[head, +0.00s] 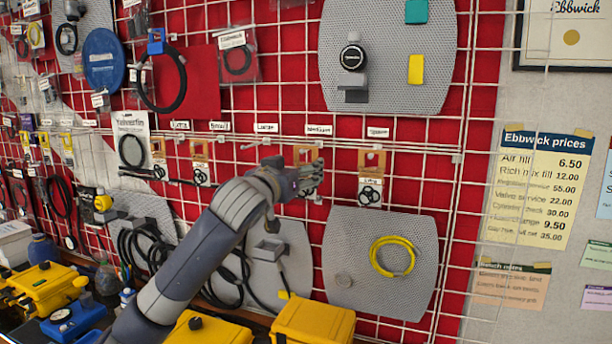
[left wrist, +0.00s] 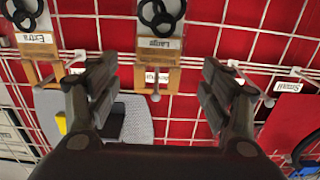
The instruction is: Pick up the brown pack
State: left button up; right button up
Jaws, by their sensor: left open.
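Several brown-topped packs with black rings hang in a row on the red grid wall; I cannot tell which one the task means. One brown pack (head: 305,153) hangs partly behind my left gripper (head: 311,180). In the left wrist view, a brown pack (left wrist: 158,44) with a white label appears upside down, centred in the gap between the open, empty fingers (left wrist: 155,78). Its distance from the fingers is unclear. Another brown pack (head: 371,163) hangs to its right, and shows at the left of the wrist view (left wrist: 38,42). My right gripper is out of view.
Two more brown packs (head: 199,151) (head: 158,146) hang to the left. Grey perforated panels, one with a yellow ring (head: 392,257), are mounted below the row. Yellow cases (head: 313,322) stand along the bottom. White wires and hooks surround the packs.

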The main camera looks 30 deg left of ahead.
aim_at(306, 162)
pick_arm(q)
jog(key=shift+w+r+p, duration=0.2)
jog(key=shift+w+p, duration=0.2)
jog(key=p+x, duration=0.3)
jog(key=x, duration=0.1)
jog(key=shift+d, duration=0.1)
jog(key=shift+w+f, duration=0.2)
jog(key=shift+w, duration=0.1)
jog(key=shift+s, duration=0.1)
jog(key=c, duration=1)
